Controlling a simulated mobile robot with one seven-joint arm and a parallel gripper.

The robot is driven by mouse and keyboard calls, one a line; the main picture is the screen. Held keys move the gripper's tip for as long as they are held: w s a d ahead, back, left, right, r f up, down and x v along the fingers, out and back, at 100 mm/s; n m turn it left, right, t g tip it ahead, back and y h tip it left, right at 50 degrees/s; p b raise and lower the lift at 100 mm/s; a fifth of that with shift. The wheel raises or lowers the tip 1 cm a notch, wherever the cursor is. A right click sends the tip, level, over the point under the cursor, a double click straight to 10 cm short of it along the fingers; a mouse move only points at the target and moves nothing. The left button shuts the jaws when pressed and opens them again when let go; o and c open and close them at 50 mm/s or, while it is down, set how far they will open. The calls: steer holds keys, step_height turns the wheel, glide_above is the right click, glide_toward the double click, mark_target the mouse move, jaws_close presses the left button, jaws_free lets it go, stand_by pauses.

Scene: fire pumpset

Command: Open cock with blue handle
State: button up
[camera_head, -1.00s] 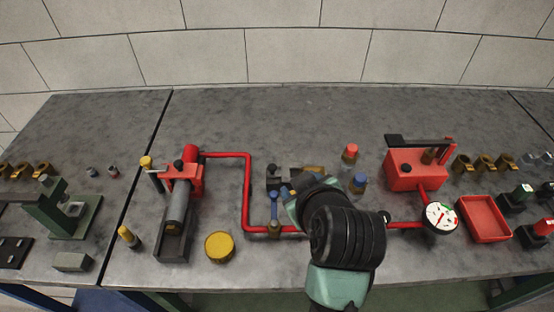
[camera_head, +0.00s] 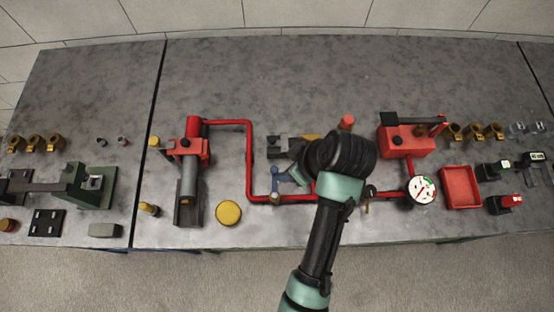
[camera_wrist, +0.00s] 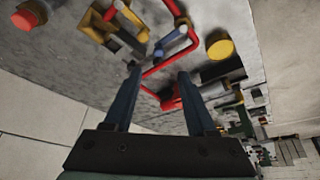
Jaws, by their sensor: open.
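The cock with the blue handle (camera_head: 275,184) sits on the lower run of the red pipe (camera_head: 249,160), near the middle of the bench. The handle points away from the pipe toward the back of the bench. My gripper (camera_wrist: 158,72) is open, with its two dark blue fingers spread and nothing between them. In the wrist view the blue handle (camera_wrist: 173,38) appears beyond the fingertips, apart from them. In the head view my wrist covers part of the pipe to the right of the cock, and the fingertips are hard to make out.
A red-topped bottle (camera_head: 347,122) stands behind my wrist. A red pump box (camera_head: 405,141), a gauge (camera_head: 421,190) and a red tray (camera_head: 461,187) are to the right. A yellow lid (camera_head: 229,213) lies left of the cock. The back of the bench is clear.

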mark_target(275, 170)
steer(key=p+x, duration=0.1)
steer(key=x, duration=1)
steer(key=shift+w+r, duration=0.1)
steer(key=shift+w, duration=0.05)
jaws_close()
stand_by(1.0)
